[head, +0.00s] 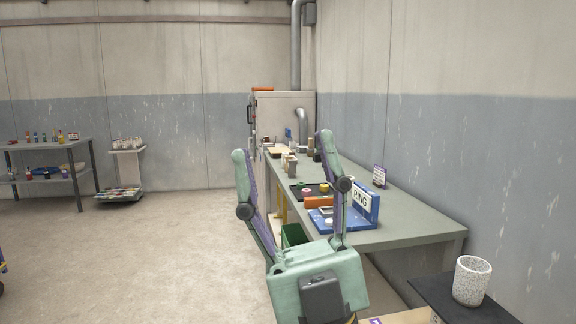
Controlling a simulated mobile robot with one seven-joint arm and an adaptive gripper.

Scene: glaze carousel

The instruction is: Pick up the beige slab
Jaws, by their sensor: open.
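My gripper (282,145) is large in the lower middle of the head view, pointing up and away. Its two green fingers with purple inner pads stand wide apart, with nothing visible between them close by. A small, flat beige piece (278,151), which looks like the beige slab, lies at the far end of the grey-green workbench (418,222). It appears between the fingers in the picture but is well beyond them. It is too small to make out in detail.
A speckled cup (472,280) stands on a dark top at lower right. Open floor (150,255) lies left; shelves (45,145) stand beyond.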

